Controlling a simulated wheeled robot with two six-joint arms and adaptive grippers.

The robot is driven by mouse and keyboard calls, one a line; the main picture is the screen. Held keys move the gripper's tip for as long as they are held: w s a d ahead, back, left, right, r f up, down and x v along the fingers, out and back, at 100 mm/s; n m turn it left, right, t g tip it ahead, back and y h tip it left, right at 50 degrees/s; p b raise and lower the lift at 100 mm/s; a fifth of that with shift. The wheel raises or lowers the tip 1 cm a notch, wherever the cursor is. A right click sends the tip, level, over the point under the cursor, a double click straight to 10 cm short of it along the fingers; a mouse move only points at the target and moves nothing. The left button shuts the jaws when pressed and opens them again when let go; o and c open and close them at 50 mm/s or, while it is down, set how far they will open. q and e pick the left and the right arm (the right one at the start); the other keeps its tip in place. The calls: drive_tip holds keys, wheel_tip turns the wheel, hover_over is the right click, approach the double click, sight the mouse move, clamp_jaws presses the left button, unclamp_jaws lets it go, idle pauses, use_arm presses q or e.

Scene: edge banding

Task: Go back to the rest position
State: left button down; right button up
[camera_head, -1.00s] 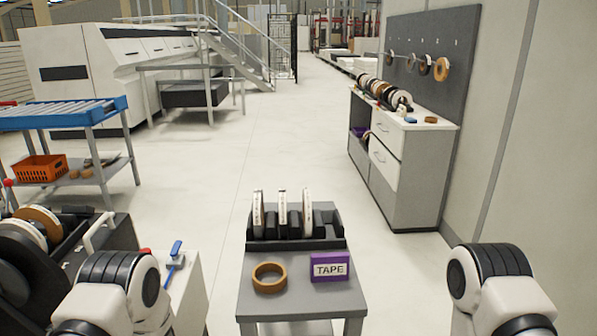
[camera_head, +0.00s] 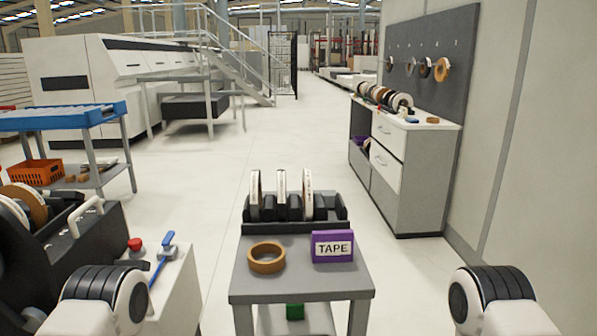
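Both of my arms show only as white links with black ribbed joints, at the lower left and lower right of the head view. Neither gripper is in the picture, so what they hold cannot be seen. Between the arms stands a small grey table (camera_head: 300,285). On it are a brown tape roll (camera_head: 266,258), a purple box labelled TAPE (camera_head: 332,246) and a black rack (camera_head: 290,228) with several upright rolls (camera_head: 281,194).
At the left is a dark machine with rolls (camera_head: 85,245), with a red button (camera_head: 135,244) and blue lever (camera_head: 162,258) beside it. A grey cabinet (camera_head: 415,185) stands at the right by a pegboard (camera_head: 434,40). The floor (camera_head: 290,125) ahead is clear.

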wheel_tip(320, 180, down, 9)
drive_tip(key=b, duration=0.8)
wheel_tip(320, 180, up, 24)
drive_tip(key=p, duration=2.5)
drive_tip(key=shift+r, duration=0.25)
